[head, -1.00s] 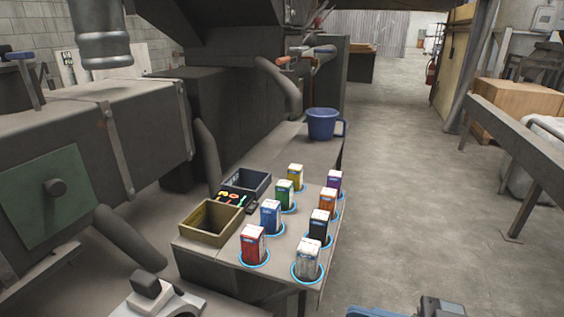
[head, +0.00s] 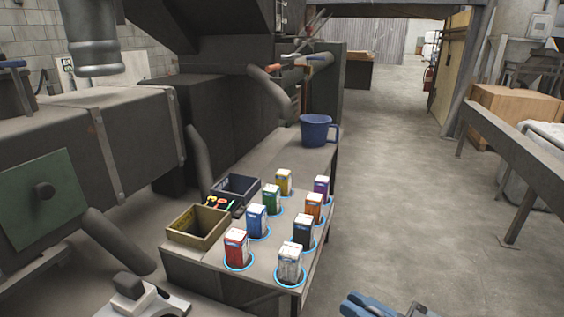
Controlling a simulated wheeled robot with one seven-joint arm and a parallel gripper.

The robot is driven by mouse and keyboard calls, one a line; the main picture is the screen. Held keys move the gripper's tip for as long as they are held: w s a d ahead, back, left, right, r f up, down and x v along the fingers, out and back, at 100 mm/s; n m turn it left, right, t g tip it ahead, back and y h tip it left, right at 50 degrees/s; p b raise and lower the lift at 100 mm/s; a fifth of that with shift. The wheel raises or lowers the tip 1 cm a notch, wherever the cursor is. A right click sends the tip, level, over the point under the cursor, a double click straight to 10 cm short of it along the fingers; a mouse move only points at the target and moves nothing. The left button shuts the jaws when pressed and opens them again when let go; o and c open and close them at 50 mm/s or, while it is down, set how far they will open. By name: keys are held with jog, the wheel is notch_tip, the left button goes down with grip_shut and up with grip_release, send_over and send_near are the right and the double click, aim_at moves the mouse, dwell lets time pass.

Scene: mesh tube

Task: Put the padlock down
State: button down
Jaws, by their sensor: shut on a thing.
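My gripper (head: 357,304) shows only in part at the bottom edge of the head view, right of the table's near end. Its blue fingers point left, and its grey body is cut off by the frame. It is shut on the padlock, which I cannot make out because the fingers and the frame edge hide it. The grey table (head: 212,266) stands left of and beyond my gripper.
Several coloured cartons stand in two rows on blue-ringed spots, including a red one (head: 237,250) and a white one (head: 290,264). An olive bin (head: 197,239), a dark bin (head: 254,186) and a blue mug (head: 314,130) share the table. Open floor (head: 415,200) lies right.

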jog(key=w+d+f+m+t+h, duration=0.4)
jog(key=d+f+m+t+h, duration=0.1)
jog(key=f+h, duration=0.5)
jog(key=shift+d+f+m+t, duration=0.15)
jog(key=shift+d+m+t, duration=0.15)
jog(key=shift+d+m, duration=0.75)
jog(key=shift+w+a, duration=0.1)
jog(key=shift+a, duration=0.05)
jog(key=shift+d+f+m+h, duration=0.25)
jog(key=shift+d+m+h, duration=0.05)
jog(key=shift+m, duration=0.05)
jog(key=shift+f, duration=0.1)
jog(key=shift+d+f+m+h, duration=0.15)
jog(key=shift+d+m+h, duration=0.15)
jog(key=shift+d+h, duration=0.15)
